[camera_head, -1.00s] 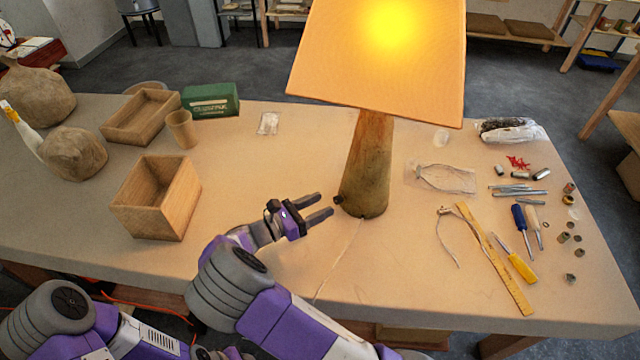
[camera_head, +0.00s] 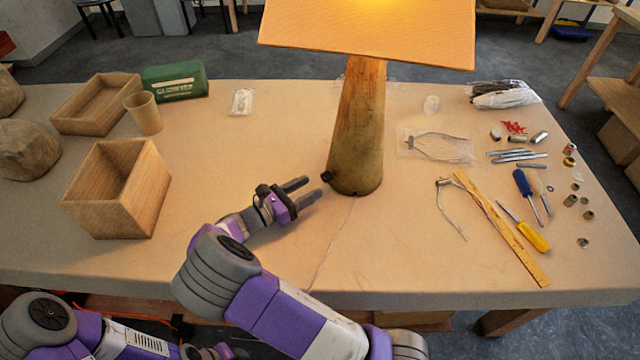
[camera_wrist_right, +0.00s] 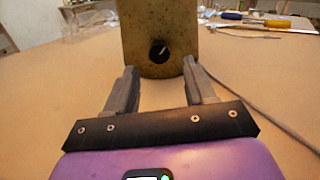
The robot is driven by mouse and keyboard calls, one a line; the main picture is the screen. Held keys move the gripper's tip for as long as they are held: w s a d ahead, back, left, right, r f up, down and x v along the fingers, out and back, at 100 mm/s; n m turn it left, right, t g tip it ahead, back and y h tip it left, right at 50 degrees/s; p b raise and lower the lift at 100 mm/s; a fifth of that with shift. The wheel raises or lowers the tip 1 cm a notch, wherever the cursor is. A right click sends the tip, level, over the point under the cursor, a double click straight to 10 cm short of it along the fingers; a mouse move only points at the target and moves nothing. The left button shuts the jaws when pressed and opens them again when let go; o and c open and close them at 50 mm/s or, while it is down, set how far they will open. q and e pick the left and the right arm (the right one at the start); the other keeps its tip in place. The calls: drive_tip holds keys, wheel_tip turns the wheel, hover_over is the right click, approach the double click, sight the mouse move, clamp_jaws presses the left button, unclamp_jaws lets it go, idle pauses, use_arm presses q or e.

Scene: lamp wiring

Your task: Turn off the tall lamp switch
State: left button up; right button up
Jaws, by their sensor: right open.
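The tall lamp has a tapered wooden base (camera_head: 358,130) and a wide orange shade (camera_head: 370,35), cut off at the top in the head view and glowing. A small dark knob switch (camera_head: 327,176) sits low on the base's left side. In the right wrist view the round black knob (camera_wrist_right: 159,52), with a pale mark, faces me between the fingers. My right gripper (camera_head: 312,187) is open and empty, left of the base, with its fingertips pointing at the knob and a small gap apparent. My left arm shows at the lower left; its hand (camera_head: 222,351) is mostly cut off.
A thin cord (camera_head: 335,240) runs from the lamp base to the table's front edge. An open wooden box (camera_head: 120,190), a cup (camera_head: 144,113) and a green box (camera_head: 174,81) stand left. A ruler (camera_head: 500,228) and screwdrivers (camera_head: 525,228) lie right. Table around my right gripper is clear.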

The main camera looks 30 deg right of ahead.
sight(323, 179)
drive_tip(key=d, duration=0.3)
drive_tip(key=d+b, duration=0.1)
drive_tip(key=shift+w+d, duration=0.3)
drive_tip(key=shift+d, duration=0.1)
clamp_jaws()
